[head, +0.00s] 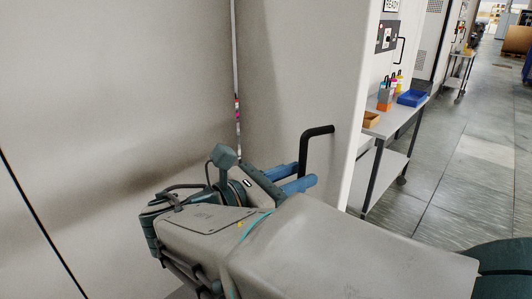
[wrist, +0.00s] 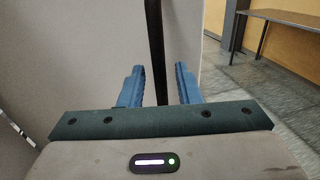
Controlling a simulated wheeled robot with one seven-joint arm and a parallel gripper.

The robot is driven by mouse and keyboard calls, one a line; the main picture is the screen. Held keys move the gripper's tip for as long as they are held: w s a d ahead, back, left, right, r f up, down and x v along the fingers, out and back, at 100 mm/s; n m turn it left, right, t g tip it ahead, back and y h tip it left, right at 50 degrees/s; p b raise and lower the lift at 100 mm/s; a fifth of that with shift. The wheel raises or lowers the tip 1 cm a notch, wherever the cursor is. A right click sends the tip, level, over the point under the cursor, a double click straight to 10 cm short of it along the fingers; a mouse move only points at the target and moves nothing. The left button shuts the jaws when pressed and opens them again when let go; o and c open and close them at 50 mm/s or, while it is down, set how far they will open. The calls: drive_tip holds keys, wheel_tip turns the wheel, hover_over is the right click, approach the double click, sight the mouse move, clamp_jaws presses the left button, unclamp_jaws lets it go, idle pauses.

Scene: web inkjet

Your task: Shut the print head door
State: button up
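The print head door (head: 285,70) is a tall pale grey panel. A narrow gap with a strip of coloured marks (head: 237,105) shows between it and the panel on the left. The door's black handle (head: 318,131) is a bent bar near its right edge. My gripper (head: 298,178) is at the lower part of the handle, its blue fingers pointing right. In the wrist view, the handle bar (wrist: 156,40) runs between the two spread fingers of my gripper (wrist: 161,80), with a small space on each side. The handle's lower end is hidden.
A grey wheeled table (head: 395,122) stands right of the door, with a blue bin (head: 412,98), a cardboard-coloured box (head: 371,119) and bottles (head: 386,95). The tiled floor (head: 470,150) beyond is open. A large pale panel (head: 100,90) fills the left.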

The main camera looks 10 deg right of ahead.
drive_tip(key=shift+x, duration=0.85)
clamp_jaws()
